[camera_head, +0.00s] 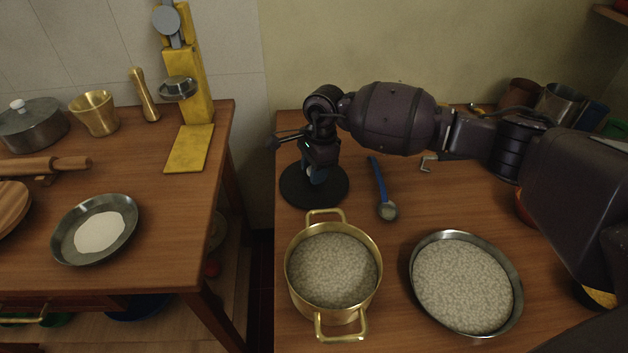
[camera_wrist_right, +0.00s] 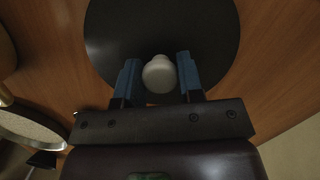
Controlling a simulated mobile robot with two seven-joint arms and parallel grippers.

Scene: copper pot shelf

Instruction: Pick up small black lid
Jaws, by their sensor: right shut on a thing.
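The small black lid (camera_head: 298,191) is a flat round disc at the far left of the right table. In the right wrist view the lid (camera_wrist_right: 215,32) has a pale round knob (camera_wrist_right: 158,75) at its middle. My right gripper (camera_head: 317,176) points down over the lid. Its blue fingers (camera_wrist_right: 157,80) stand on either side of the knob and are shut on it. The head view does not clearly show whether the lid touches the table. My left gripper is not in view.
A brass pot (camera_head: 290,270) and a metal pan (camera_head: 414,277), both with speckled grey contents, stand in front of the lid. A blue-handled ladle (camera_head: 378,180) lies to its right. A gap separates this table from the left table (camera_head: 165,250).

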